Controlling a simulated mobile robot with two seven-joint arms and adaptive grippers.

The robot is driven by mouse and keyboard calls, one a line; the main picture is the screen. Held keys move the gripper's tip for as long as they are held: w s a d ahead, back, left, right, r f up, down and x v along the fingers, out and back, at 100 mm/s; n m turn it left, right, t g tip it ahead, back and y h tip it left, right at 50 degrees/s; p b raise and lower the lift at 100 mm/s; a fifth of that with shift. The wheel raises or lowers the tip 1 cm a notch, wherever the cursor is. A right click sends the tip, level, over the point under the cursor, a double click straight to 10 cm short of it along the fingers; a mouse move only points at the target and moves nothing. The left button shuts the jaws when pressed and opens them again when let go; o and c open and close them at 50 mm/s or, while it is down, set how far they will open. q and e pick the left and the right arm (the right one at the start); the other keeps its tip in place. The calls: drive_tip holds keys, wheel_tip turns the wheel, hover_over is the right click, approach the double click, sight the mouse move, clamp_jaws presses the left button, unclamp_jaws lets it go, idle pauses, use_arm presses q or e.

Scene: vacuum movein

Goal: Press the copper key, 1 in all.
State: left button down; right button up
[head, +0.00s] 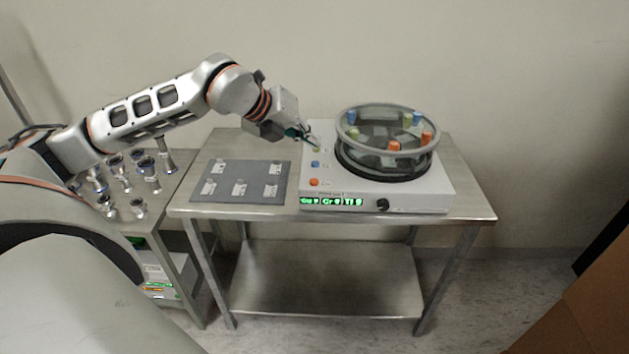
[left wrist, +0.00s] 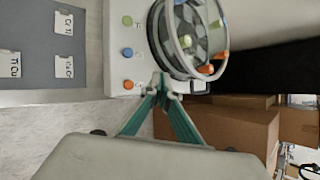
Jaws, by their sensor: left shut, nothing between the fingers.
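The orange key (head: 314,182), which looks like the copper one, is the front one in a column of keys on the left of a white machine (head: 428,197). It also shows in the left wrist view (left wrist: 129,84), to the left of the fingertips. A blue key (head: 315,164) is behind it, and a green key (left wrist: 127,21) lies beyond the blue one. My left gripper (head: 312,143) is shut and empty, over the back of the key column in the head view. Its shut fingertips (left wrist: 164,88) show in the left wrist view. My right gripper is out of view.
A round glass-lidded chamber (head: 388,140) holds coloured pieces on the machine. A lit green display (head: 331,201) and a black knob (head: 382,205) are on its front. A grey mat (head: 249,192) with labelled tags lies left. Metal fittings (head: 148,168) stand on a side table.

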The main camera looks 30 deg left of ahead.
use_arm(q)
drive_tip(key=b, duration=0.3)
hover_over(311, 181)
wheel_tip(311, 181, down, 7)
drive_tip(key=shift+f, duration=0.1)
drive_tip(key=shift+f+b, duration=0.55)
drive_tip(key=shift+b, duration=0.05)
drive_tip(key=shift+f, duration=0.1)
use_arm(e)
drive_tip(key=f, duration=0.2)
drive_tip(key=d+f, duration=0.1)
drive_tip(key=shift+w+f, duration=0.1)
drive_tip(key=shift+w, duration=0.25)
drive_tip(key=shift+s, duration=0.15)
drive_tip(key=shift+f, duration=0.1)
use_arm(q)
drive_tip(key=shift+f+b, duration=0.35)
drive_tip(key=shift+b, duration=0.15)
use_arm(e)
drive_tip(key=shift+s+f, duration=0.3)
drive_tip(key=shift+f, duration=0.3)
